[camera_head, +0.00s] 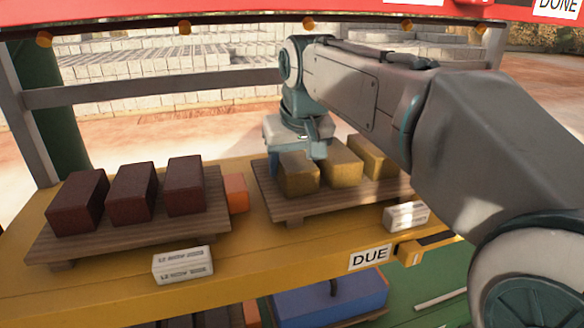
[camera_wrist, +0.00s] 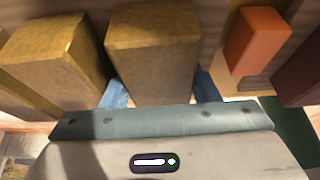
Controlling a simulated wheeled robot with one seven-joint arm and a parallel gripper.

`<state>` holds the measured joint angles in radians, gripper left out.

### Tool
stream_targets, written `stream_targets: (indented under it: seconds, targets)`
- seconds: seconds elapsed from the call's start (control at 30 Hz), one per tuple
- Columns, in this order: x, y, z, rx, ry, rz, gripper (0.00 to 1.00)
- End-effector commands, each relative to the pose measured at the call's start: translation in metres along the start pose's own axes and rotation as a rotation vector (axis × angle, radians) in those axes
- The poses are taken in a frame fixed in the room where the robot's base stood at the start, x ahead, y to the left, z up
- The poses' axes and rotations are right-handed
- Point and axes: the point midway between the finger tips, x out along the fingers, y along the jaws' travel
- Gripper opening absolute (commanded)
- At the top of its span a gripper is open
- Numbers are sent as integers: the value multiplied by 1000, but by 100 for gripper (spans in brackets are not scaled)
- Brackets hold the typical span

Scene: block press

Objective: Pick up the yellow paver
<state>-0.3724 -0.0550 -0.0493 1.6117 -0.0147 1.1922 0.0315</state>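Several yellow pavers stand on the right wooden pallet (camera_head: 300,209). My gripper (camera_head: 297,158) is over the leftmost yellow paver (camera_head: 298,177) in the head view; a blue finger shows at that paver's left side. In the wrist view this paver (camera_wrist: 152,60) stands between the two blue fingers of my gripper (camera_wrist: 162,92), one finger to each side. The fingers are spread and look open; whether they touch the paver is hard to tell. Two more yellow pavers, the middle one (camera_head: 342,163) and the right one (camera_head: 368,155), stand to its right, partly behind my arm.
Dark red pavers (camera_head: 132,193) stand on the left pallet (camera_head: 110,236). An orange block (camera_head: 236,192) sits between the pallets, close to the gripper's side. White labelled blocks (camera_head: 183,264) lie along the yellow shelf's front, near a DUE sign (camera_head: 370,257). A blue container (camera_head: 330,298) is below.

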Motion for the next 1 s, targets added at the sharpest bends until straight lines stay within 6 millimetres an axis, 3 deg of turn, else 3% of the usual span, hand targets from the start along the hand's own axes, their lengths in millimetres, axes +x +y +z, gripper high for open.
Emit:
stream_targets:
  seconds: [0.03,0.17,0.2,0.7,1.0]
  targets:
    - [0,0,0,0,0,0,40]
    - [0,0,0,0,0,0,4]
    - [-2,0,-1,0,4,0,3]
    - [-12,0,-5,1,7,0,3]
    - [-28,0,37,0,7,0,3]
